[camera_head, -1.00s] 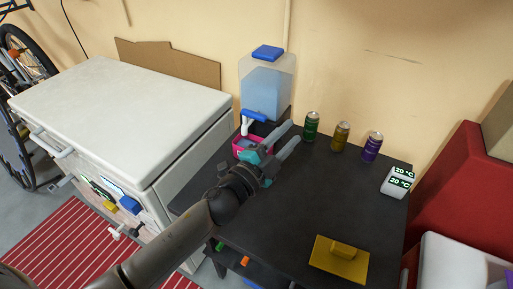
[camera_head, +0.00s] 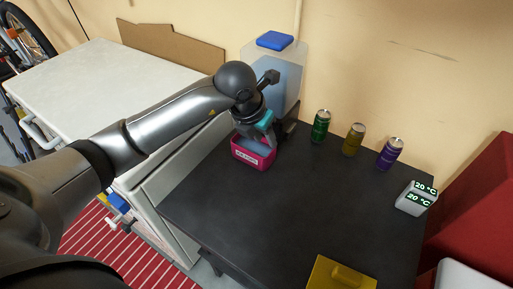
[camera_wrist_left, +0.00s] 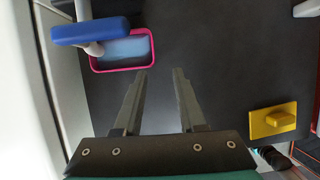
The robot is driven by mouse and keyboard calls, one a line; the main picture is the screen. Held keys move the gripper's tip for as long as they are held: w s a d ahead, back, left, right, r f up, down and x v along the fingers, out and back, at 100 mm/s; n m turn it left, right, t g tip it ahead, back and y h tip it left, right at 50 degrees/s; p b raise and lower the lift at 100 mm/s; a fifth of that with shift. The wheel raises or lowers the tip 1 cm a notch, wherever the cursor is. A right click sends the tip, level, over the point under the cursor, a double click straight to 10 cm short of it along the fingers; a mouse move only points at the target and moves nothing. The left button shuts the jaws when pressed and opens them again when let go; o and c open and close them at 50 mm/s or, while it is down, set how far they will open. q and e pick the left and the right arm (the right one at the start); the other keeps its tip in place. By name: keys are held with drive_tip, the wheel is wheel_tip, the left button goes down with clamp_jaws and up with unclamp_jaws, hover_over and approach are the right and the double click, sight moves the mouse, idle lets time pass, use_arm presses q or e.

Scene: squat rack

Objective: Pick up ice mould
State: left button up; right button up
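The ice mould appears to be the pink-rimmed tray (camera_head: 253,158) with a pale label on its front. It sits on the dark table below the water tank. In the left wrist view the tray (camera_wrist_left: 123,66) holds a blue, water-like fill, and a blue tap partly covers it. My left gripper (camera_head: 277,137) is above and beside the tray, with its fingers partly hidden in the head view. In the left wrist view the left gripper (camera_wrist_left: 162,72) is open and empty, its fingertips appearing below and right of the tray. My right gripper is not in view.
The clear water tank (camera_head: 287,85) with a blue lid stands behind the tray. A temperature display (camera_head: 416,198) and a yellow block (camera_head: 340,274) are on the right. The table's middle is clear.

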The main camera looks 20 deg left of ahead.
use_arm(q)
drive_tip(key=b, duration=0.2)
approach(271, 164)
drive_tip(key=shift+w+d+f+y, duration=0.15)
drive_tip(key=shift+w+f, duration=0.15)
drive_tip(key=shift+w, duration=0.15)
drive_tip(key=shift+w+a+f+y, duration=0.15)
drive_tip(key=shift+w+f, duration=0.15)
drive_tip(key=shift+w, duration=0.15)
drive_tip(key=shift+w+d+f+b, duration=0.2)
drive_tip(key=shift+w+f+b, duration=0.1)
drive_tip(key=shift+f, duration=0.35)
drive_tip(key=b+x, duration=0.1)
drive_tip(key=x, duration=0.2)
drive_tip(key=shift+w+d+f, duration=0.1)
drive_tip(key=shift+d+f, duration=0.05)
drive_tip(key=shift+w+f, duration=0.25)
drive_tip(key=shift+f, duration=0.15)
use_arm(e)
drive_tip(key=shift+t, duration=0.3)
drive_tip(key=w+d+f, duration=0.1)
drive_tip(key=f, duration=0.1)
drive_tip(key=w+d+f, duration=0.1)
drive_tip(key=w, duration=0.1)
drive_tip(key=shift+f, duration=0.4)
use_arm(q)
drive_tip(key=shift+c, duration=0.2)
clamp_jaws()
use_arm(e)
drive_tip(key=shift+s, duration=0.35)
